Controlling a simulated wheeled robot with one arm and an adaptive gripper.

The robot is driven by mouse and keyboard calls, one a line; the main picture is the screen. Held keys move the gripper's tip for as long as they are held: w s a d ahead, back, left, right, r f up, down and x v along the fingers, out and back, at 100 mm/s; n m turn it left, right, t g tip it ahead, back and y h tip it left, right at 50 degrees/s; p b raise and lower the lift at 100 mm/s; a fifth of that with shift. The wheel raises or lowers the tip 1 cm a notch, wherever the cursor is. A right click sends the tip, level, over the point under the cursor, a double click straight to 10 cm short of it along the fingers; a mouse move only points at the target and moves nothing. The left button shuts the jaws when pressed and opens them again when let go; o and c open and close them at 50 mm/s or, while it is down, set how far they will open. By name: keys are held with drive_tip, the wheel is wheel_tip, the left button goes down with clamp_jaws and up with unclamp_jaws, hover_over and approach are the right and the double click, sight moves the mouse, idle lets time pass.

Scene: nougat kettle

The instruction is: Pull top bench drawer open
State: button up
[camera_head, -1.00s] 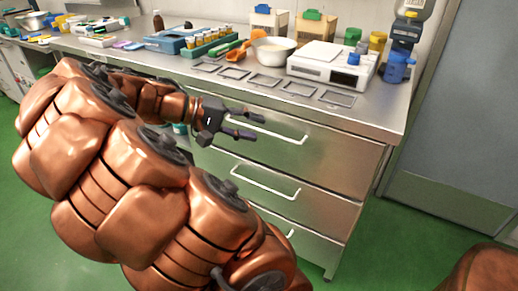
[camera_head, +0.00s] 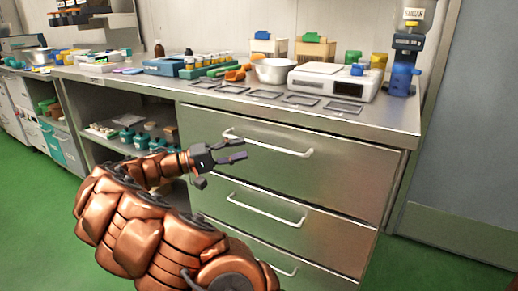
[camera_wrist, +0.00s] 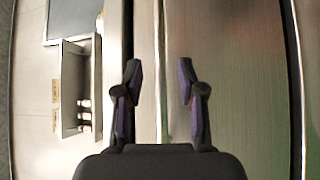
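The bench's top drawer (camera_head: 330,174) is shut, with a flat metal front and a long pale bar handle (camera_head: 270,146). My gripper (camera_head: 243,150) is in front of the drawer near the handle's left end, overlapping just below it in the head view. Its two dark fingers are apart. The wrist view also shows my gripper (camera_wrist: 160,85) open, with the drawer front (camera_wrist: 240,80) filling the right side. A pale strip runs between the fingers there; I cannot tell whether it is the handle or an edge. No contact is visible.
Two lower drawers with bar handles (camera_head: 265,207) sit below. The bench top (camera_head: 390,119) holds flat grey trays, a metal bowl (camera_head: 273,70) and a white device (camera_head: 335,80). Open shelves (camera_head: 125,130) are at left. Green floor (camera_head: 450,270) is clear at right.

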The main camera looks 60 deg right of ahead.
sight(259, 145)
drive_tip(key=b+x, duration=0.1)
drive_tip(key=x, duration=0.5)
drive_tip(key=shift+s+d+b, duration=0.15)
drive_tip(key=shift+b, duration=0.15)
clamp_jaws()
idle(0.4)
